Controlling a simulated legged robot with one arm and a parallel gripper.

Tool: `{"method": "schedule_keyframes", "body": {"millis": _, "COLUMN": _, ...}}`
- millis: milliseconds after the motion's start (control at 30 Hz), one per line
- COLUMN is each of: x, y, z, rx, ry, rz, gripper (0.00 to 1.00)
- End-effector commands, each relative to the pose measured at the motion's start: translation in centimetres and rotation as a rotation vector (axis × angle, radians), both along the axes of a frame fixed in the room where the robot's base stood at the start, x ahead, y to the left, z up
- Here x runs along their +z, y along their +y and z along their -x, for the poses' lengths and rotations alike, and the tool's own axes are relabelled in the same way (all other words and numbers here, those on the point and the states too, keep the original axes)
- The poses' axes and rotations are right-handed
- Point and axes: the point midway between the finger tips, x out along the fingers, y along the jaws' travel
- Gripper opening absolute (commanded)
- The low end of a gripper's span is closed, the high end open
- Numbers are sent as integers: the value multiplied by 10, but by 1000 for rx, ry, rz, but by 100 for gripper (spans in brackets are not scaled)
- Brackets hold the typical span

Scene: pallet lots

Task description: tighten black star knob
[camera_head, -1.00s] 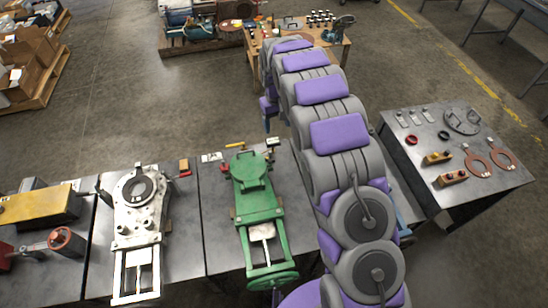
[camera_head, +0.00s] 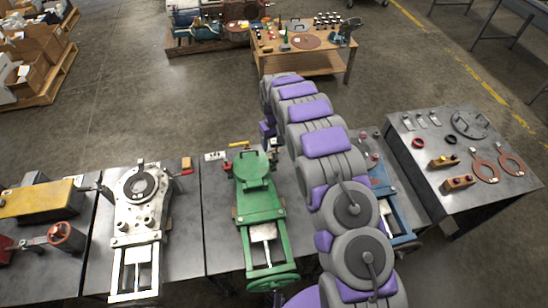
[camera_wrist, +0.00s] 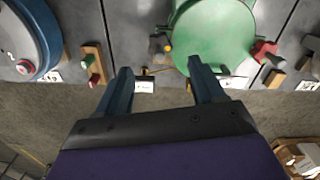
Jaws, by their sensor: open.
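A small dark knob-like part (camera_wrist: 158,43) with an orange tip sits at the left edge of the green round housing in the wrist view. It looks like the black star knob, but its star shape is too small to make out. The housing is the top of the green machine (camera_head: 258,205) on the bench. My gripper (camera_wrist: 158,68) is open and empty, its two fingers apart below the dark part in the picture and not touching it. In the head view my arm covers that spot, so the knob cannot be made out there.
A white machine (camera_head: 138,220) stands left of the green one, and a blue machine (camera_head: 395,205) to its right is partly behind my arm. A red knob (camera_wrist: 264,50) and wooden block (camera_wrist: 275,78) lie to the right in the wrist view. A labelled card (camera_wrist: 144,86) lies near the fingers.

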Motion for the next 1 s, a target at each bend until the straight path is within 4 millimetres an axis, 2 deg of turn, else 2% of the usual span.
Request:
{"method": "schedule_keyframes", "body": {"millis": 33, "x": -12, "y": 0, "z": 0, "rx": 0, "ry": 1, "rz": 0, "gripper": 68}}
{"method": "schedule_keyframes", "body": {"millis": 200, "x": -46, "y": 0, "z": 1, "rx": 0, "ry": 1, "rz": 0, "gripper": 68}}
{"method": "schedule_keyframes", "body": {"millis": 400, "x": -79, "y": -1, "z": 1, "rx": 0, "ry": 2, "rz": 1, "gripper": 68}}
{"method": "schedule_keyframes", "body": {"millis": 567, "x": -88, "y": 0, "z": 0, "rx": 0, "ry": -2, "rz": 0, "gripper": 68}}
{"method": "schedule_keyframes", "body": {"millis": 800, "x": -89, "y": 0, "z": 0, "rx": 0, "ry": -2, "rz": 0, "gripper": 68}}
{"method": "schedule_keyframes", "body": {"millis": 1000, "x": -89, "y": 0, "z": 0, "rx": 0, "ry": -2, "rz": -1, "gripper": 49}}
